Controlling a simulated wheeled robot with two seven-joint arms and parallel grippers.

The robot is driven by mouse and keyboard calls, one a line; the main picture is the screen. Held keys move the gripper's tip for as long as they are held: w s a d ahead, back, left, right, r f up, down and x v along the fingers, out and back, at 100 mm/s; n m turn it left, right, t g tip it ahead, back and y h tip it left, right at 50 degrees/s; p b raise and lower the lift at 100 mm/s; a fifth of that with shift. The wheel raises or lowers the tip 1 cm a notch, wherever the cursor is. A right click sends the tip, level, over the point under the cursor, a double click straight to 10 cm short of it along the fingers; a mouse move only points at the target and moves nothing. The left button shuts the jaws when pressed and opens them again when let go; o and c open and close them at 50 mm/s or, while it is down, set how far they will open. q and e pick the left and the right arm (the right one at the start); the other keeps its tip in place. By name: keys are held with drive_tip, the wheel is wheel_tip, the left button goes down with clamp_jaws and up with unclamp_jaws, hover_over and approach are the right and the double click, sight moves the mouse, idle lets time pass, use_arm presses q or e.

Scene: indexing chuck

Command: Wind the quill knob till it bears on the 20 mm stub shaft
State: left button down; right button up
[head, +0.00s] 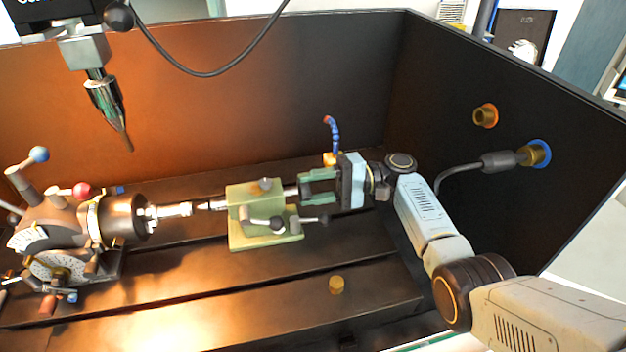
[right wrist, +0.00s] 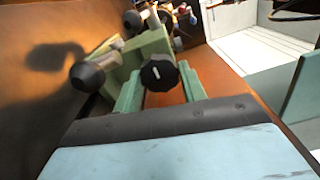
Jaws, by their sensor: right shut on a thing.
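The steel stub shaft (head: 175,209) sticks out to the right from the dark chuck (head: 124,217) of the indexing head. The pointed quill (head: 211,205) comes out of the left side of the green tailstock (head: 245,232) in line with the shaft. Its tip is close to the shaft end; I cannot tell whether they touch. My right gripper (head: 303,189) is to the right of the tailstock, its green fingers shut around the quill knob. The black knob (right wrist: 159,75) with a white mark shows between the fingers in the right wrist view. My left gripper is not in view.
Lever handles (head: 268,223) stick out from the tailstock front, just below my gripper. A spindle with a tool (head: 107,102) hangs above the left. Dark walls enclose the back and right. The front right table is mostly clear.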

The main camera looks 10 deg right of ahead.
use_arm(q)
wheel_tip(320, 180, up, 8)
drive_tip(key=p, duration=0.7)
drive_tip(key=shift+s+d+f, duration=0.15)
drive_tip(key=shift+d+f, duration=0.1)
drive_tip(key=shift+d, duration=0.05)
use_arm(e)
drive_tip(key=shift+m, duration=8.9)
drive_tip(key=o, duration=1)
drive_tip(key=shift+d, duration=0.1)
